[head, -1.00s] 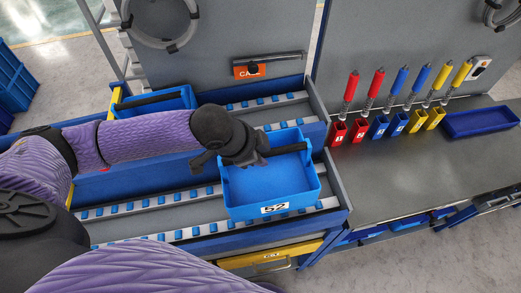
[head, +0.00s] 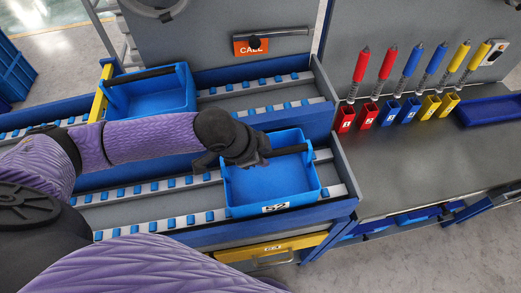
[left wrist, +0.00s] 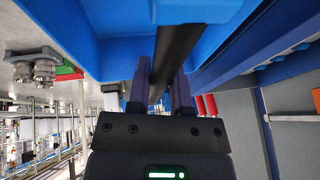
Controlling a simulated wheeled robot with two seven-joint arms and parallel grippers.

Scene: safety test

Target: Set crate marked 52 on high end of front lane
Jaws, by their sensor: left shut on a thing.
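The blue crate marked 52 (head: 268,186) is over the right end of the front lane (head: 160,212), its number label facing the front. I cannot tell whether it touches the rollers. My left gripper (head: 262,158) is shut on the crate's dark handle bar, at the handle's left part. In the left wrist view the fingers (left wrist: 160,95) close around the black bar (left wrist: 176,50), with the blue crate (left wrist: 110,35) above. My right gripper is not in view, though a purple arm link of mine shows at the bottom.
Another blue crate (head: 150,93) with a dark handle sits at the left of the back lane (head: 255,92). A grey worktop (head: 420,165) with red, blue and yellow holders (head: 390,112) and a blue tray (head: 490,110) lies right. A yellow-fronted drawer (head: 270,248) is below the front lane.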

